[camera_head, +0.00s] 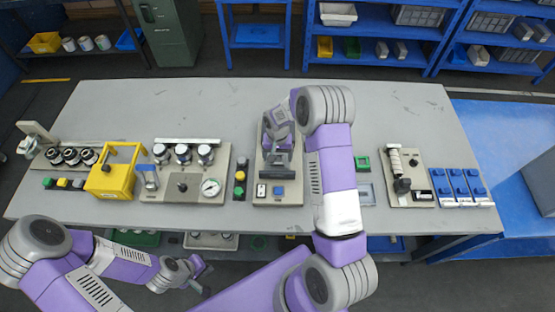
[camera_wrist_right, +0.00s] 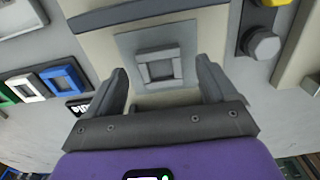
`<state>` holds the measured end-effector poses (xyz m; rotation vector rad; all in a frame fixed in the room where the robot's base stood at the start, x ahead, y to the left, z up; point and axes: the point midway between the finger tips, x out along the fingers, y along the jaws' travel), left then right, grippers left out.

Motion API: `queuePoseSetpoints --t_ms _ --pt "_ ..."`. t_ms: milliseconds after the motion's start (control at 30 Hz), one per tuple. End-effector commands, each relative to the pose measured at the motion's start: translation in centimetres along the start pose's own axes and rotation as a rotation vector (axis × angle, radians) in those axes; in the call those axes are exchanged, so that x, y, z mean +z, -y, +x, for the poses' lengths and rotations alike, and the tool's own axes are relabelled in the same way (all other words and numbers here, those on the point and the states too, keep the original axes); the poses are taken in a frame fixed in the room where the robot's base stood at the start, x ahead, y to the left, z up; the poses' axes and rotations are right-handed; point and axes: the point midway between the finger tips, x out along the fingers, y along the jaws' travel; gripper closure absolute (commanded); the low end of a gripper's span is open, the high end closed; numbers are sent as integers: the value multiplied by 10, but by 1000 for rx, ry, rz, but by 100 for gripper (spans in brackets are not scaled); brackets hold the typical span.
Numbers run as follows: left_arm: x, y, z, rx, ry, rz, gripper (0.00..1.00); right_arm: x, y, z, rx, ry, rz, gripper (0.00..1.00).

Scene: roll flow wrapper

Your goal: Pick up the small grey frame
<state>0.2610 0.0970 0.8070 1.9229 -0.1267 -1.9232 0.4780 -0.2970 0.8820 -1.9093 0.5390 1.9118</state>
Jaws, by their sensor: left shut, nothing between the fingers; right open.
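The small grey frame (camera_wrist_right: 146,72) is a square ring lying on a blue-grey square plate (camera_wrist_right: 126,45) in the right wrist view. My right gripper (camera_wrist_right: 161,78) is open, with one finger towards each side of the frame. The fingers appear apart from it; their height above it is unclear. In the head view my right gripper (camera_head: 279,140) is over the central machine (camera_head: 290,198), and I cannot make out the frame there. My left gripper (camera_head: 202,280) is shut and empty, low in front of the table's near edge.
Green, white (camera_wrist_right: 27,86) and blue (camera_wrist_right: 66,78) frames lie beside the machine in the wrist view. A dark bar (camera_wrist_right: 130,12) crosses near the plate. In the head view a yellow box (camera_head: 108,182) stands left, and the table's far side (camera_head: 180,105) is clear.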

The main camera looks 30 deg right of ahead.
Motion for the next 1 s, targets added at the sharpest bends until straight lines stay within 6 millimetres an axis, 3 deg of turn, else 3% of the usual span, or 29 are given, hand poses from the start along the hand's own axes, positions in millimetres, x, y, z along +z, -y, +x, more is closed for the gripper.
queuePoseSetpoints --t_ms 133,367,767,1000 --pt "0 0 0 0 0 0 100 0 0 16 1 0 0 15" --pt "0 0 0 0 0 0 100 0 0 17 0 -2 0 15" --pt "0 0 0 0 0 0 100 0 0 17 0 -2 0 73" --pt "0 0 0 0 0 0 100 -1 0 16 0 -2 0 74"
